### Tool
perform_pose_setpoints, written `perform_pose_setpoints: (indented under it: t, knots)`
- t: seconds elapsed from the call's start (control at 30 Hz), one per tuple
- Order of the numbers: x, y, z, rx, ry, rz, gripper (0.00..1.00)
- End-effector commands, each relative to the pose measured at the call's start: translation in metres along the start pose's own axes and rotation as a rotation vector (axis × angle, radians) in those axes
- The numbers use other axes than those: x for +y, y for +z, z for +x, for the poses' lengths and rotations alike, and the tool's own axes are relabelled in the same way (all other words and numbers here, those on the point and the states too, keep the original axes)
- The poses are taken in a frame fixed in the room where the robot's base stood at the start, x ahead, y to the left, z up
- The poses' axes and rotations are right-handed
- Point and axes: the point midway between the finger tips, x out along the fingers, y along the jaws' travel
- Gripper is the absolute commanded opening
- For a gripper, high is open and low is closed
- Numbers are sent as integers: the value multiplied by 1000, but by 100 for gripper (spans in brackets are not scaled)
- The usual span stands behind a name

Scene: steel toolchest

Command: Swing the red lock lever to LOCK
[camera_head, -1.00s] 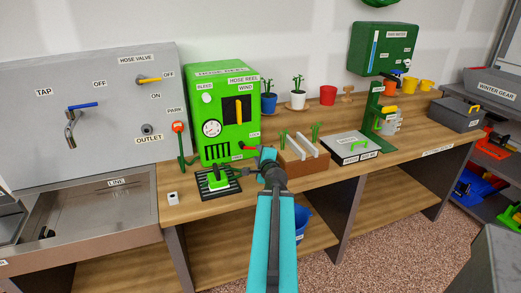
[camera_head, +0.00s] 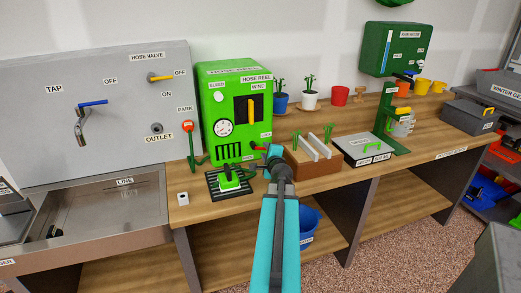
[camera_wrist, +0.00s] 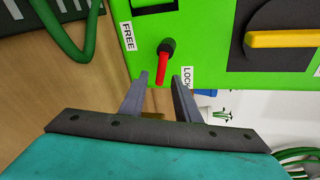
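The red lock lever (camera_wrist: 160,70) sits on a black hub on the green hose reel box (camera_wrist: 100,80). It lies between the FREE label (camera_wrist: 128,36) and the LOCK label (camera_wrist: 187,77) in the wrist view, pointing toward my gripper. My gripper (camera_wrist: 160,80) is open, with one finger on each side of the lever's free end. I cannot tell whether a finger touches it. In the head view, the lever (camera_head: 257,147) shows small at the box's lower right, and my gripper (camera_head: 266,150) is beside it, partly hidden by my arm.
The yellow winder handle (camera_wrist: 285,39) is on the same panel, to the right in the wrist view. A brown planter (camera_head: 313,163) is close on the right. A curved green hose (camera_wrist: 60,32) is nearby.

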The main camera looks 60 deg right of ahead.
Motion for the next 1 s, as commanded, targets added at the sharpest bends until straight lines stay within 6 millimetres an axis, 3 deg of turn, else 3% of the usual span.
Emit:
perform_pose_setpoints:
  t: [0.37,0.4,0.57,1.0]
  knots:
    - [2,10,4,-13,3,-3,29]
    - [3,11,4,-14,4,-3,28]
    - [4,15,4,-18,4,-4,1]
    - [5,19,4,-9,-11,-78,0]
